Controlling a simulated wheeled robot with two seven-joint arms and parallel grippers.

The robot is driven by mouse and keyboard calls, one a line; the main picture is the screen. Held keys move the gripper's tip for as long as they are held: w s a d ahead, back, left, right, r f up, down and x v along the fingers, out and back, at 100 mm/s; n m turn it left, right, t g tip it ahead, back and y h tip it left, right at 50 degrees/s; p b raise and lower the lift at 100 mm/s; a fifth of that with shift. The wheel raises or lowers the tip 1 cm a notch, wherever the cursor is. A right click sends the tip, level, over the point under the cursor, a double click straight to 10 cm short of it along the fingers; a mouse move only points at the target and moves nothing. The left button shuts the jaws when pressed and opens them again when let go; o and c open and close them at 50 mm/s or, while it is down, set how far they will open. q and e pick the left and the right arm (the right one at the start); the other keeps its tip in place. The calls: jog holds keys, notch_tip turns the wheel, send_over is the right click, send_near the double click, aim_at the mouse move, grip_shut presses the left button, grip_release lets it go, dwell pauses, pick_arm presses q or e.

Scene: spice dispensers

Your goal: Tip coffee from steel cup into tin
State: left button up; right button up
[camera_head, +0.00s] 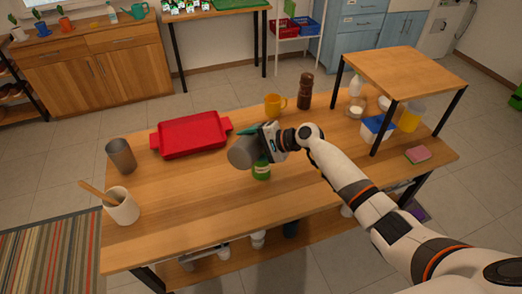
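A grey steel cup (240,154) is tipped on its side above the table, its wide end toward the lower left. My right gripper (262,143) is shut on the steel cup. A green tin (261,172) stands upright on the table just below the cup and gripper, which hide its top. I cannot see any coffee or whether it is falling into the tin. My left gripper is not in view.
A second grey cup (121,156) and a white crock with wooden utensils (121,208) stand at the left of the table (200,225). A red tray (191,136), orange mug (274,104) and brown grinder (305,91) lie behind. A raised shelf (404,72) stands right.

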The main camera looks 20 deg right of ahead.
jog(key=shift+w+d+r+m+g+y, duration=0.4)
jog(key=shift+w+r+m+y, duration=0.1)
jog(key=shift+m, duration=0.2)
dwell(1.1)
jog(key=shift+w+d+r+m+g+y+b, duration=0.3)
jog(key=shift+m+y+b, duration=0.1)
jog(key=shift+m, duration=0.2)
dwell(0.9)
